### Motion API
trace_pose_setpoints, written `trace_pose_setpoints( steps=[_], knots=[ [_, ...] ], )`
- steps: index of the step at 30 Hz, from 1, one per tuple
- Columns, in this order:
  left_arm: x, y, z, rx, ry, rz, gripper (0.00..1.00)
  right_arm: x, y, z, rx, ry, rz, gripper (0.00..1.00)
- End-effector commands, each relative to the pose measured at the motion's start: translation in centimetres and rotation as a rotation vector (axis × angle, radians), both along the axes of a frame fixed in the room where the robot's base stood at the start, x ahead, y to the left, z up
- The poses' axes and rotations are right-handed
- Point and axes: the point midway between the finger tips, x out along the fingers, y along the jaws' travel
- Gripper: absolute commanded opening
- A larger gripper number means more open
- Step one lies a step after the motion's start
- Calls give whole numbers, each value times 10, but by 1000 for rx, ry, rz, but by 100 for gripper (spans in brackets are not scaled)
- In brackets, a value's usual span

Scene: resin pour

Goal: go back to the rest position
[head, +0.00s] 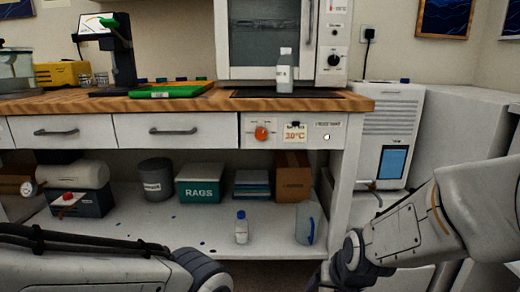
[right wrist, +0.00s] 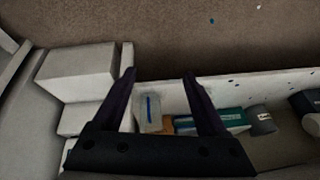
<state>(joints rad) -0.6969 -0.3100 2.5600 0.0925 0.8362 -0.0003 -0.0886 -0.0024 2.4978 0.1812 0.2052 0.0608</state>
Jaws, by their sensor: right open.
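My right gripper (right wrist: 160,80) is open in the right wrist view, its two dark fingers spread apart with nothing between the tips. Behind the fingers lie the low shelf and the things on it. In the head view my right arm comes in from the right, and its gripper does not clearly show there. My left arm comes in from the lower left in the head view, and its gripper is out of the picture.
The wooden worktop (head: 210,103) carries a bottle (head: 285,72), a green board (head: 170,91) and an oven (head: 264,40). The lower shelf (head: 185,236) holds a small bottle (head: 241,228), a clear jug (head: 305,224) and a rags box (head: 199,188). A white unit (head: 388,130) stands right.

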Motion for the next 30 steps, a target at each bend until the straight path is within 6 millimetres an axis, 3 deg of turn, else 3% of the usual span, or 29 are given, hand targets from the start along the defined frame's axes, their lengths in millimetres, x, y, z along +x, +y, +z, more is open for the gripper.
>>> trace_pose_setpoints(
  steps=[9, 20, 30],
  knots=[
    [0, 0, 0, 0, 0, 0, 50, -61, -42, -31, -128, 217, 128, 75],
    [0, 0, 38, 0, 0, 0, 50, -88, 22, 29, -128, 245, 339, 75],
    [0, 0, 76, 0, 0, 0, 50, -141, 74, 89, -141, 298, 582, 75]
  ],
)
